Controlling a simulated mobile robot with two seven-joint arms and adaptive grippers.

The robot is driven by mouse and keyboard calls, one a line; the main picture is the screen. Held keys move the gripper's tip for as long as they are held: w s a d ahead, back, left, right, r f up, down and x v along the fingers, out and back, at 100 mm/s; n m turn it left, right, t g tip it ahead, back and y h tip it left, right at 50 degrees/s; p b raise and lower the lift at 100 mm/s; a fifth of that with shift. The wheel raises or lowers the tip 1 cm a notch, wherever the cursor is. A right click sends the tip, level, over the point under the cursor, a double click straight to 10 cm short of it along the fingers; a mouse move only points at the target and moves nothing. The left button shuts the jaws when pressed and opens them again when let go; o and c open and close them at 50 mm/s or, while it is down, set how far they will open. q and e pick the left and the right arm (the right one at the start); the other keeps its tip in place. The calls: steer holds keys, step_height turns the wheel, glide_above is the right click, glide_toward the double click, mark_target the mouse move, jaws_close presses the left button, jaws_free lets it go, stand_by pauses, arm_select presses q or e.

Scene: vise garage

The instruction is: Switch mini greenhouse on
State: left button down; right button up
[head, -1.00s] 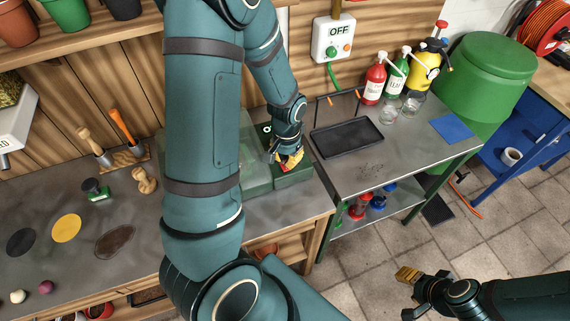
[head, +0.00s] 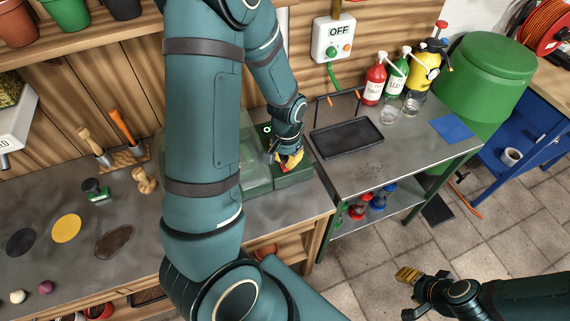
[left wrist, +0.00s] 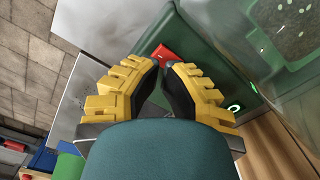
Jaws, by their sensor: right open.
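The mini greenhouse has a clear cover and a green base (head: 292,177); it stands on the workbench, partly hidden behind my left arm. The ring also shows in the head view (head: 267,128). My left gripper (head: 289,161) is over the base, its yellow fingertips (left wrist: 162,66) close together right by the red switch. I cannot tell whether they touch it. It holds nothing visible. My right gripper (head: 408,292) is open and empty above the floor.
A wall box reading OFF (head: 334,38) hangs behind the metal side table. A black tray (head: 346,138), a red bottle (head: 374,80) and a blue cloth (head: 452,127) are on that table. Hand tools (head: 122,128) and coloured discs (head: 66,228) are on the workbench at left.

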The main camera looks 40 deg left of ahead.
mark_target(286, 168)
arm_select(q)
steer(key=shift+f+b, duration=1.35)
steer(key=shift+f, duration=0.3)
stand_by(0.8)
steer(key=shift+r, duration=0.2)
steer(key=shift+r+p, duration=2.85)
steer(key=shift+r, duration=0.5)
